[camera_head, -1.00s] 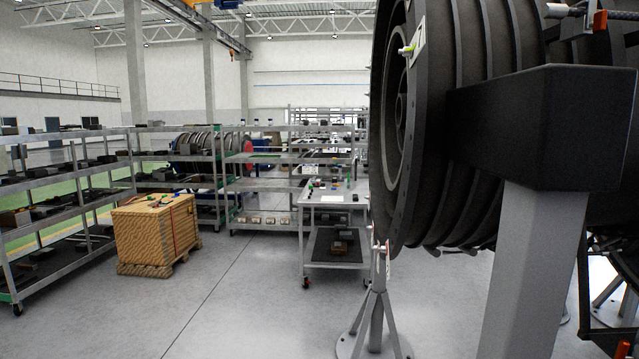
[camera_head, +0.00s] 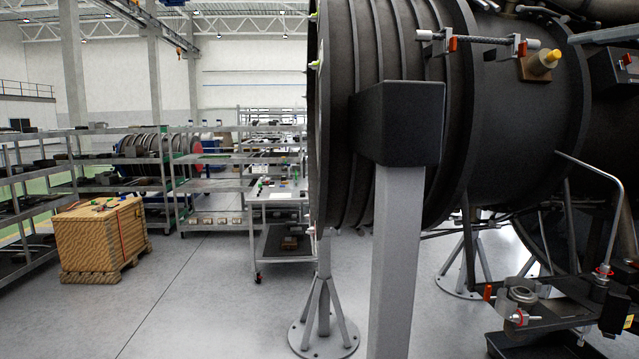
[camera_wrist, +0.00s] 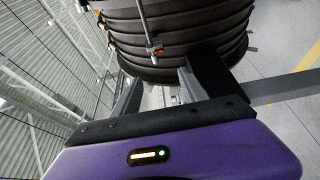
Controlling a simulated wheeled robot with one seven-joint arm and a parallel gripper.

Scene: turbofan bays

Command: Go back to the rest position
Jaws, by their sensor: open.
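My gripper (camera_wrist: 158,92) shows in the wrist view, with its purple body across the bottom and two grey fingers standing apart. The space between the fingers looks empty. Beyond them is the dark ribbed engine casing (camera_wrist: 178,45). A black block (camera_wrist: 208,72) on a pale post is close behind the right finger; whether they touch cannot be told. The head view does not show my gripper. There the large engine (camera_head: 520,110) fills the right side, with the black-topped post (camera_head: 398,240) in front of it.
A grey tripod stand (camera_head: 324,310) is under the engine's front. A dark bracket with fittings (camera_head: 560,310) juts out at lower right. A wheeled cart (camera_head: 275,198), wooden crate (camera_head: 100,240) and shelves (camera_head: 215,185) stand at left and behind. Open floor (camera_head: 190,310) lies at lower left.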

